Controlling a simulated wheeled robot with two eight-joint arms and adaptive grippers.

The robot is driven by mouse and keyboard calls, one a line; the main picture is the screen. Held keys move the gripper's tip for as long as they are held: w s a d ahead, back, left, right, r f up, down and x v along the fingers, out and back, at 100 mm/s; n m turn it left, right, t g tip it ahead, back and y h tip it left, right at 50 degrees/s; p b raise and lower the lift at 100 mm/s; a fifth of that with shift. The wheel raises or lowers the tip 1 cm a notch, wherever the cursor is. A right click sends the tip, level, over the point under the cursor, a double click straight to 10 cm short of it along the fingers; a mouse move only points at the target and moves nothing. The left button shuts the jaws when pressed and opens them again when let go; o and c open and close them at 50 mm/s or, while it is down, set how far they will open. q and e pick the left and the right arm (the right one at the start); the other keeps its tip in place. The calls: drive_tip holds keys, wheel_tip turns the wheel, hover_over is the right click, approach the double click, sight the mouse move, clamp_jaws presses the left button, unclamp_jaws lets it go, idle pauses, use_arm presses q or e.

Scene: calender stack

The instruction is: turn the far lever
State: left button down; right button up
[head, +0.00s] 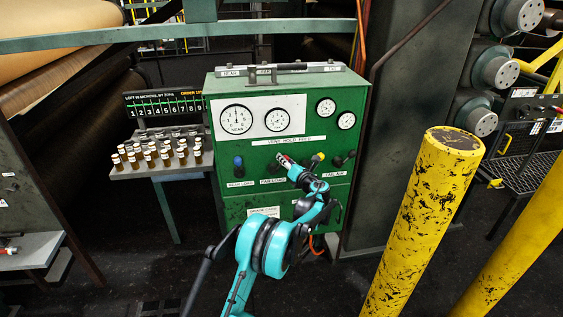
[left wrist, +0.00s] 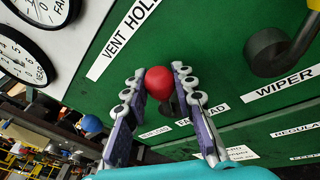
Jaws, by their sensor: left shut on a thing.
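The green control panel (head: 228,114) stands ahead in the head view, with a row of levers below its gauges. My left gripper (head: 287,163) reaches up to the panel's middle, above the far-load label (head: 272,181). In the left wrist view, the red ball knob (left wrist: 159,82) of the far lever sits between the fingertips of the left gripper (left wrist: 162,88), which is shut on it. In the head view the fingers mostly cover this lever. My right gripper is not in view.
A blue-knobbed lever (head: 238,162) stands left of the gripper, and a yellow-knobbed lever (head: 318,158) close on the right. A rack of small bottles (head: 160,166) stands left of the panel. A scuffed yellow post (head: 428,210) rises at right.

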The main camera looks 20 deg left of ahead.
use_arm(q)
drive_tip(key=shift+w+d+f+m, duration=0.15)
drive_tip(key=shift+d+f+m, duration=0.15)
drive_tip(key=shift+m, duration=0.2)
drive_tip(key=c, duration=1.2)
unclamp_jaws()
drive_tip(key=v, duration=1.2)
drive_tip(key=shift+f, duration=0.15)
